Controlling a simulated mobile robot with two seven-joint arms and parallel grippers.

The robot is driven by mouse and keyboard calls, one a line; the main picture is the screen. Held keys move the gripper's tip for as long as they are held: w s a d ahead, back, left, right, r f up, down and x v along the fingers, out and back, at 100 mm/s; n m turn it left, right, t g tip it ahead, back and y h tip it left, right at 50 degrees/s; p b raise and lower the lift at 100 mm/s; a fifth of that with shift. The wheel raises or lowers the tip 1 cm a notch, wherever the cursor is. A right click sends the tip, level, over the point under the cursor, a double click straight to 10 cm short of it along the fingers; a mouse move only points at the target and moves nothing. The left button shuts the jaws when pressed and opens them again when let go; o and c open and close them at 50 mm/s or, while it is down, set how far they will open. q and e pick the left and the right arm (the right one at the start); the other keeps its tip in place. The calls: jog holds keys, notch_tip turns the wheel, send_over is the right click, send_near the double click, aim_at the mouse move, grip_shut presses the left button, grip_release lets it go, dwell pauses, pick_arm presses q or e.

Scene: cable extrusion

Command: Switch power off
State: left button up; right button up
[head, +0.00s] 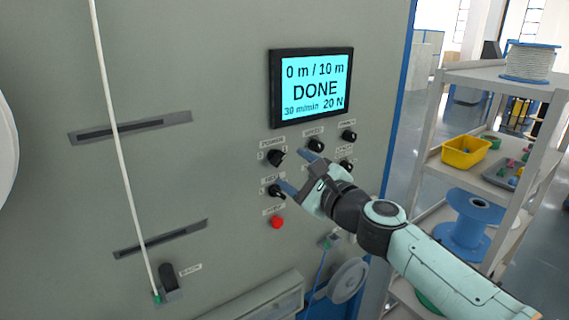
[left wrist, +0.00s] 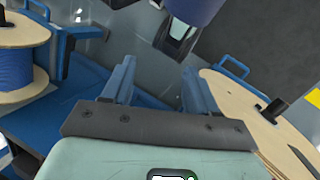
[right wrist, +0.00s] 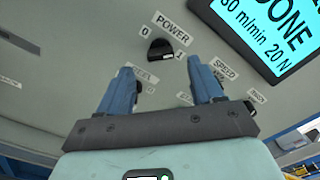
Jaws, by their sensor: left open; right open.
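The black POWER knob (head: 276,158) sits on the grey panel below the screen, top left of the knob group. In the right wrist view the POWER knob (right wrist: 160,50) shows between and beyond the fingers, with 0 marked on its left and 1 on its right. My right gripper (head: 295,170) is open in front of the knobs; its fingers (right wrist: 165,88) hold nothing. In the left wrist view my left gripper (left wrist: 160,85) is open and empty, near blue fixtures and spools; it is not in the head view.
The screen (head: 311,86) reads 0 m / 10 m, DONE. Other knobs, such as SPEED (head: 316,145), and a red button (head: 277,222) surround the gripper. A white cable (head: 118,140) runs down the panel at left. A shelf rack (head: 480,75) stands at right.

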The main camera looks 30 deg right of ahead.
aim_at(281, 161)
pick_arm(q)
jog(key=shift+w+r, duration=0.15)
jog(key=shift+r, duration=0.05)
pick_arm(e)
jog(key=shift+w+a, duration=0.15)
jog(key=shift+w, duration=2.1)
jog(key=shift+c, duration=0.3)
jog(key=c, duration=1)
